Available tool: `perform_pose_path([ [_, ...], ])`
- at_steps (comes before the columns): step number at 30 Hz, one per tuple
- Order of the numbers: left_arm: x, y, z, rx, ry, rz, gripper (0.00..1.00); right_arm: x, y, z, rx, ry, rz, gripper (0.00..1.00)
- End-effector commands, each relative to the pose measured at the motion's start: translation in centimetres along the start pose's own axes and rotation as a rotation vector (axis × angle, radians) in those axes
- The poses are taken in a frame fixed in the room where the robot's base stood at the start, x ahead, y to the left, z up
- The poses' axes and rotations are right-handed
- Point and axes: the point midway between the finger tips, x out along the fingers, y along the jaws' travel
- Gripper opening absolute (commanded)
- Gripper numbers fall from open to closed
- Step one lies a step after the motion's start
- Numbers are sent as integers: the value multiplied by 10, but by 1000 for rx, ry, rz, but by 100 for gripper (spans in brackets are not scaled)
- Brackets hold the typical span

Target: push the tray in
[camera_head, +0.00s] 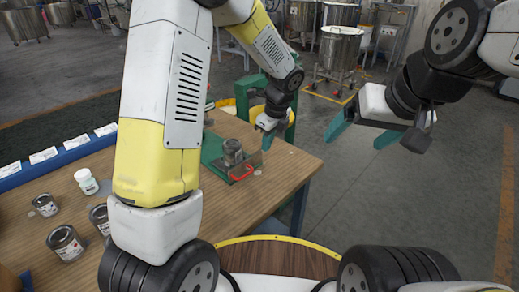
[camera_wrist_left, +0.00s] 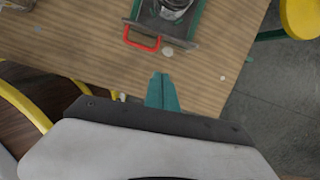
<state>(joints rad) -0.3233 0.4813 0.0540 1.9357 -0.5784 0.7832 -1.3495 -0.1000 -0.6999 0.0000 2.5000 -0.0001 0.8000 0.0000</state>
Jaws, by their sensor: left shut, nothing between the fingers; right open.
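The tray (camera_head: 247,160) is dark grey metal with a red handle (camera_head: 241,173) at its near end. It sits in a green holder (camera_head: 213,150) near the table's right edge and bears a dark metal can (camera_head: 233,152). In the left wrist view the tray (camera_wrist_left: 190,40), red handle (camera_wrist_left: 141,41) and can (camera_wrist_left: 172,8) show at the top, partly cut off. My left gripper (camera_head: 268,139) is shut and empty; its teal tips (camera_wrist_left: 162,90) appear just below the handle in that view, apart from it. My right gripper (camera_head: 361,134) is open and empty, off to the right over the floor.
Several cans, one at the left (camera_head: 65,243), and a white bottle (camera_head: 87,182) stand on the wooden table (camera_head: 262,190). A blue rack (camera_head: 68,158) with white labels runs along its far side. A yellow-rimmed round stool or bin (camera_wrist_left: 303,15) stands beyond. The floor at right is clear.

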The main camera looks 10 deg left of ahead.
Motion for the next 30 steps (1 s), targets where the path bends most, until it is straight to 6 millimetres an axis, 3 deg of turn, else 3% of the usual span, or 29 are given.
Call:
perform_pose_path([
  [3, 14, -8, -6, 87, -8, 14, 0, 0, 0, 0, 0, 0, 0, 86],
  [10, 38, -8, -7, 105, -9, 20, 0, 0, 0, 0, 0, 0, 0, 86],
  [22, 121, -6, -7, 104, -8, 20, 0, 0, 0, 0, 0, 0, 0, 86],
  [24, 120, -8, 9, 97, -9, 16, 0, 0, 0, 0, 0, 0, 0, 86],
  [30, 125, -10, 28, 100, -9, 16, 0, 0, 0, 0, 0, 0, 0, 86],
])
